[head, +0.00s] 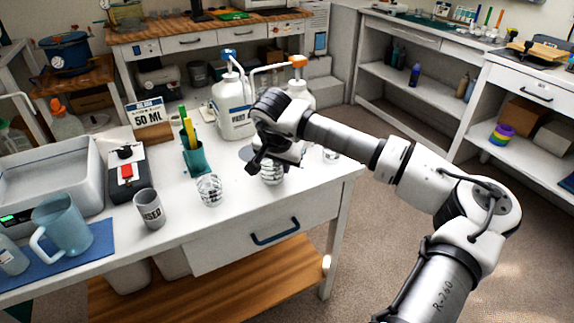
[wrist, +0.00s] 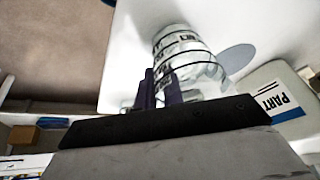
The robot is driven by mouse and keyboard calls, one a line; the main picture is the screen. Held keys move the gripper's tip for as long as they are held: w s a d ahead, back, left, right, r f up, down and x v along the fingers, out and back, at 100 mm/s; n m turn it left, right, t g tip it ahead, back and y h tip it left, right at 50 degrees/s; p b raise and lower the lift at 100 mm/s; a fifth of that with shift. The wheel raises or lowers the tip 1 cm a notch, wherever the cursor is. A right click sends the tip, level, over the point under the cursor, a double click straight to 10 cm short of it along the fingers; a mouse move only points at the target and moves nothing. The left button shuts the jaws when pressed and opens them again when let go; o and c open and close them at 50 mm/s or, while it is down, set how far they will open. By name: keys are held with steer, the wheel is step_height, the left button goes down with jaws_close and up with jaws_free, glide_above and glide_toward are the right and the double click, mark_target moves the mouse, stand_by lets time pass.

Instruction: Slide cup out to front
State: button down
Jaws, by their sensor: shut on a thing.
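A clear cup with dark ring markings (head: 272,174) stands on the white table near its front right, partly hidden by my gripper (head: 263,163). My gripper is shut on this cup. In the wrist view the cup (wrist: 190,52) shows large, with the dark fingers (wrist: 160,88) against it; the gripper body hides its lower part in the picture. A second clear marked cup (head: 209,190) stands to the left, apart from my gripper. Another clear cup (head: 331,156) stands to the right, partly hidden by my arm.
White pump bottles (head: 233,108) stand behind the cup; one bottle (wrist: 285,100) shows close in the wrist view. The table's front strip (head: 240,205) is clear.

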steer(key=shift+s+d, duration=0.15)
steer(key=shift+s, duration=0.1)
steer(key=c, duration=1.5)
jaws_free()
steer(key=shift+o, duration=0.2)
steer(key=b+v, duration=0.1)
steer(key=v, duration=1.2)
steer(key=shift+s+r, duration=0.15)
steer(key=shift+r, duration=0.25)
